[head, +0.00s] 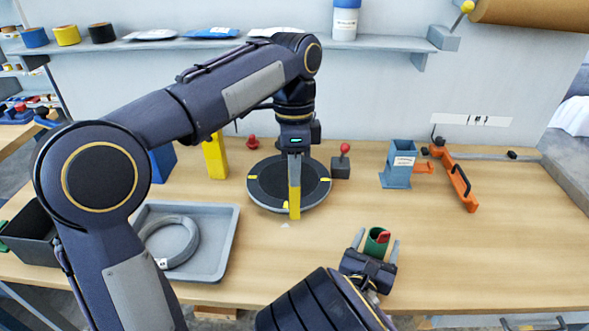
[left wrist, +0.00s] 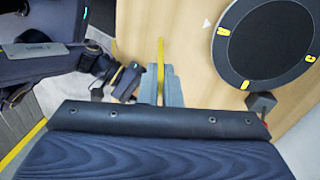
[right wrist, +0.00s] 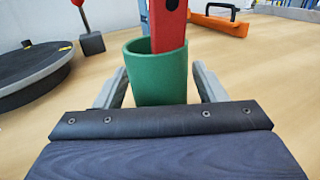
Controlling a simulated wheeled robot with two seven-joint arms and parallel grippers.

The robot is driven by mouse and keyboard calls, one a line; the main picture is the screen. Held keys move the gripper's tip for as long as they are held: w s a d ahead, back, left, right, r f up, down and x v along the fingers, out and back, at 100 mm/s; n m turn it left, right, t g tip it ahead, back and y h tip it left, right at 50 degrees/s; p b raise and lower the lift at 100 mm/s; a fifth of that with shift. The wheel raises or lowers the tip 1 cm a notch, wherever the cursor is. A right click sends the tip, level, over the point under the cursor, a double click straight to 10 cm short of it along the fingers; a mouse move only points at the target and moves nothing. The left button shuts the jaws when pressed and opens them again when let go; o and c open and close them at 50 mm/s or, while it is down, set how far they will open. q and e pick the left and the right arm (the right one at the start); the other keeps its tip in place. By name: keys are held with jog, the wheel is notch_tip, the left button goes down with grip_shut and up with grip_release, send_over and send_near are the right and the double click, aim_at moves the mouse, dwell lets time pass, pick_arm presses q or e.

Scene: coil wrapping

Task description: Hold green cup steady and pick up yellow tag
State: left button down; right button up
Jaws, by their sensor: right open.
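The green cup (head: 376,243) stands on the table at the front right, with a red piece (head: 384,237) sticking up out of it. My right gripper (head: 376,248) is open, with one finger on each side of the cup (right wrist: 157,78); small gaps show between fingers and cup in the right wrist view. A long, thin yellow strip, seemingly the yellow tag (head: 295,207), is between the nearly closed fingers of my left gripper (left wrist: 161,88). It hangs upright in front of the dark turntable and also shows in the left wrist view (left wrist: 160,65).
The round black turntable (head: 268,184) has yellow marks. A grey tray (head: 222,245) with a grey ring (head: 190,235) lies at the left. A yellow block (head: 215,158), a red-knobbed block (head: 341,166), a blue-grey holder (head: 398,165) and an orange tool (head: 458,180) stand behind. The right front is clear.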

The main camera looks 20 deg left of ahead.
jog(key=s, duration=0.4)
jog(key=s+a, duration=0.1)
jog(key=s, duration=0.7)
jog(key=shift+a, duration=0.15)
jog(key=shift+s, duration=0.1)
